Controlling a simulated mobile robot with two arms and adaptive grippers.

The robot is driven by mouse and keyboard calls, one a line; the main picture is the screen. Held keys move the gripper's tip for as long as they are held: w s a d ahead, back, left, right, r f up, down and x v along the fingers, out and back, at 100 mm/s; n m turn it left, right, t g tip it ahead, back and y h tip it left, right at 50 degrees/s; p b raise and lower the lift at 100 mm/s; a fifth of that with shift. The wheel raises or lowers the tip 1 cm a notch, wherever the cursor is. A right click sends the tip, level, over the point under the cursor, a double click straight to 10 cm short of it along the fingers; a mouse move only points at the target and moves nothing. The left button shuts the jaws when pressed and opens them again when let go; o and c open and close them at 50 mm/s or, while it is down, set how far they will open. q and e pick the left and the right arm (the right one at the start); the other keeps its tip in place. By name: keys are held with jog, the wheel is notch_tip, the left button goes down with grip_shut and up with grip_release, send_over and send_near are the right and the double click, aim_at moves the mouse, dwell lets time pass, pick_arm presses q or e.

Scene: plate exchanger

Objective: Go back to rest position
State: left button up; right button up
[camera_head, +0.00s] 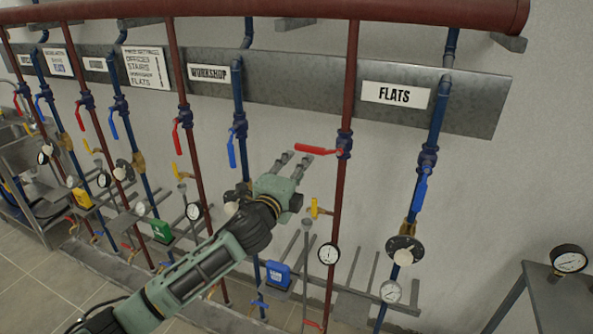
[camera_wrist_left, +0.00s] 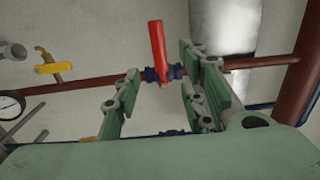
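My left gripper (camera_head: 290,163) is raised in front of the pipe wall, between the WORKSHOP and FLATS pipes. Its green fingers, also in the left wrist view (camera_wrist_left: 158,95), are spread apart with nothing held between them. A red valve handle (camera_head: 318,150) on the red FLATS pipe lies just beyond the fingertips, pointing left towards them. In the left wrist view the red handle (camera_wrist_left: 157,45) shows between and beyond the fingers; I cannot tell whether they touch it. My left arm reaches in from the lower left. My right gripper is in neither view.
Red pipes (camera_head: 350,90) and blue pipes (camera_head: 437,120) with valves, gauges and yellow handles (camera_head: 318,208) line the wall. The FLATS sign (camera_head: 395,95) hangs at right. A metal table (camera_head: 560,298) with a gauge (camera_head: 569,259) stands at the lower right. Bare floor shows at lower left.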

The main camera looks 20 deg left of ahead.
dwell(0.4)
pick_arm(q)
jog(key=s+a+f+n+g+b, duration=0.1)
jog(key=s+f+n+g, duration=0.15)
jog(key=f, duration=1.05)
jog(key=s+a+f+n+g+y+b, duration=0.15)
jog(key=s+f, duration=0.25)
jog(key=f, duration=0.9)
jog(key=s+a+f+n+g+b, duration=0.1)
jog(key=s+a+f+n+g, duration=0.15)
jog(key=f, duration=1.05)
jog(key=s+d+f+n+g+b, duration=0.1)
jog(key=s+f+n+g, duration=0.3)
jog(key=s+f, duration=1.35)
jog(key=s+d+f+n+g, duration=0.2)
jog(key=s+f, duration=0.4)
jog(key=s, duration=0.6)
jog(key=s+d+f+n+g+b, duration=0.1)
jog(key=s+d+f+g, duration=0.1)
jog(key=s+f, duration=0.5)
jog(key=s+d+f+n+g+b, duration=0.1)
jog(key=s+f, duration=0.5)
jog(key=s, duration=1.2)
jog(key=shift+d+f+n+g+h, duration=0.25)
jog(key=shift+d+n+g+h, duration=0.2)
jog(key=shift+n+g, duration=0.35)
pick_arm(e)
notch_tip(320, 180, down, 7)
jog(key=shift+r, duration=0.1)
